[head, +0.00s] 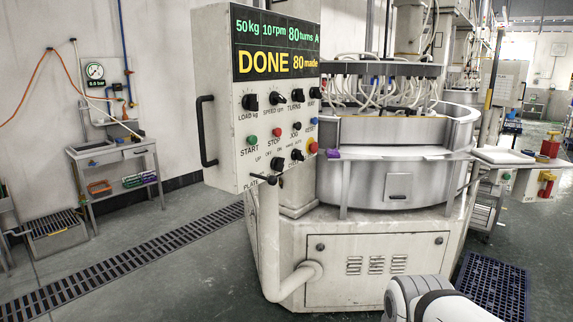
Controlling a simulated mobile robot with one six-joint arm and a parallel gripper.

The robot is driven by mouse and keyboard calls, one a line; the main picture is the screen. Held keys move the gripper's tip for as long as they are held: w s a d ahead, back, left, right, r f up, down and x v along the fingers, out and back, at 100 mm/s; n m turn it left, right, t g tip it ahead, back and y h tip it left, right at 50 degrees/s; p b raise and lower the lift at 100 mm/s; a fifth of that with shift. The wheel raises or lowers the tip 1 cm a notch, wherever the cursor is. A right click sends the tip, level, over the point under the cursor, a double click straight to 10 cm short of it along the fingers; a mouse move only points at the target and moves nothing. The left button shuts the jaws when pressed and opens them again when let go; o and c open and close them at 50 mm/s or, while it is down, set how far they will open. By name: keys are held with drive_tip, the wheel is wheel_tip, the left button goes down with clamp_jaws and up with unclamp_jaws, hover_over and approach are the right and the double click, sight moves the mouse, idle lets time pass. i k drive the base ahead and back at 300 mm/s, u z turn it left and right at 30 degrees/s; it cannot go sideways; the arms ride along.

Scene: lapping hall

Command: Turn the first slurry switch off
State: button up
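A grey control panel (272,150) stands at the middle left, with a display (276,46) reading DONE and 80 made. It carries several black knobs, a green START button (252,133), a red STOP button (277,132) and a red emergency button (313,146). On the right, a small cabinet (525,184) has a red-and-yellow control (547,182) and a label that seems to read OFF. No switch is legibly labelled slurry, so I cannot tell which is the first slurry switch. My gripper is not in view; a white part of my arm shows at the bottom right.
The round steel lapping machine (393,170) fills the centre, on a pale base cabinet (376,262). A blue grating (492,288) lies at the lower right. A metal side table (112,152) stands at the left wall. A floor drain (120,265) crosses the open floor at left.

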sight(277, 164)
drive_tip(key=u, duration=0.05)
drive_tip(key=i, duration=0.95)
drive_tip(key=z, duration=0.1)
